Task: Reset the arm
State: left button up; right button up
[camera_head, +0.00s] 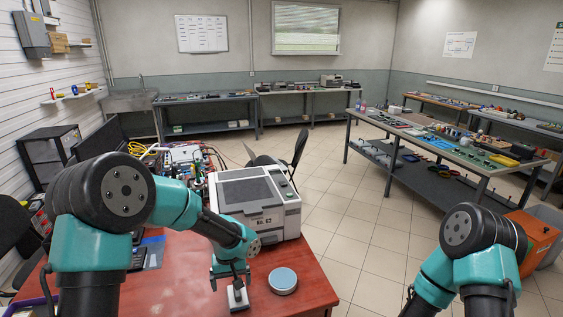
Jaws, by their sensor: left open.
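My left arm comes in from the left and bends over the red table (190,275). Its gripper (237,287) points down just above or at the table top, near the front edge; it is open. A pale block-like part shows at the fingertips, and I cannot tell whether it belongs to the gripper. A round light-blue disc (283,279) lies on the table to the right of the gripper, apart from it. My right arm is folded at the lower right, and its gripper is out of view.
A grey boxy machine (257,203) stands on the table behind the gripper, with cables and hoses (212,158) farther back. An orange box (532,243) stands at the right. A long workbench (455,153) with parts is at the right rear. Open tiled floor lies between.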

pick_arm(q)
jog(key=s+a+f+h, duration=0.1)
jog(key=s+a+f, duration=0.1)
jog(key=s+f, duration=0.8)
jog(key=s+a+f+m+t+h, duration=0.1)
jog(key=s+a+f+h, duration=0.1)
jog(key=s+f, duration=0.9)
jog(key=shift+s+a+m+t+h, duration=0.3)
jog(key=shift+s, duration=0.25)
jog(key=shift+o, duration=0.5)
jog(key=shift+w+r, duration=0.1)
